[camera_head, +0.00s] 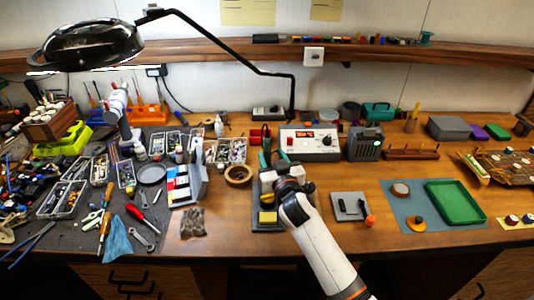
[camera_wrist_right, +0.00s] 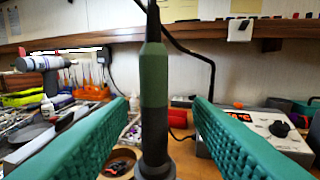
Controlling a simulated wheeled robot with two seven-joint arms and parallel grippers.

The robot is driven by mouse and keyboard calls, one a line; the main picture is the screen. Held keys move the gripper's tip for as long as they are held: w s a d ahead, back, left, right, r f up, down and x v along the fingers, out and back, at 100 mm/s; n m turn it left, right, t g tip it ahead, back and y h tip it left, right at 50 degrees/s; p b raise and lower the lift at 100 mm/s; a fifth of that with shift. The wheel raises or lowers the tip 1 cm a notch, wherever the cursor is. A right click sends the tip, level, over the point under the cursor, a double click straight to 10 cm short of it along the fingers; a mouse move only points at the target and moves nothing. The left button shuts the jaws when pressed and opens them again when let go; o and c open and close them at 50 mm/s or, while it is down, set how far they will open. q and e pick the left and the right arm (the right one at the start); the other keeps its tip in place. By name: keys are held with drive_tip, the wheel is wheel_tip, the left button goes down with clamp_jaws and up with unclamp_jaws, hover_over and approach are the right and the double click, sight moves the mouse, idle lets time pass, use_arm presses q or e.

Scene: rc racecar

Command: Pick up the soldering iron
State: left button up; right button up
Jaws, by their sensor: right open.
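The soldering iron (camera_wrist_right: 154,95) stands upright in the right wrist view, with a green and dark grip and a black cord end at the top. Its lower end sits in a dark collar. My right gripper (camera_wrist_right: 158,135) is open, with one teal finger on each side of the iron and a visible gap to both. In the head view my right gripper (camera_head: 274,160) is over the soldering stand (camera_head: 257,215), which has a yellow sponge (camera_head: 268,217). My arm hides much of the iron and stand there. My left gripper is not in view.
A soldering station (camera_head: 310,142) stands behind the gripper. A tape roll (camera_head: 239,174) lies left of the stand. A grey plate (camera_head: 349,206) and a green tray (camera_head: 455,202) lie to the right. A black lamp arm (camera_head: 235,52) crosses above. Tools crowd the left.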

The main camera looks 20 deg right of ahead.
sight(265, 146)
drive_tip(key=w, duration=0.2)
drive_tip(key=w+p, duration=0.1)
drive_tip(key=w, duration=0.1)
drive_tip(key=shift+w+a+r, duration=0.2)
drive_tip(key=shift+w, duration=0.15)
drive_tip(key=shift+w+f, duration=0.1)
drive_tip(key=shift+w, duration=0.2)
drive_tip(key=shift+s, duration=0.1)
drive_tip(key=shift+c, duration=0.4)
clamp_jaws()
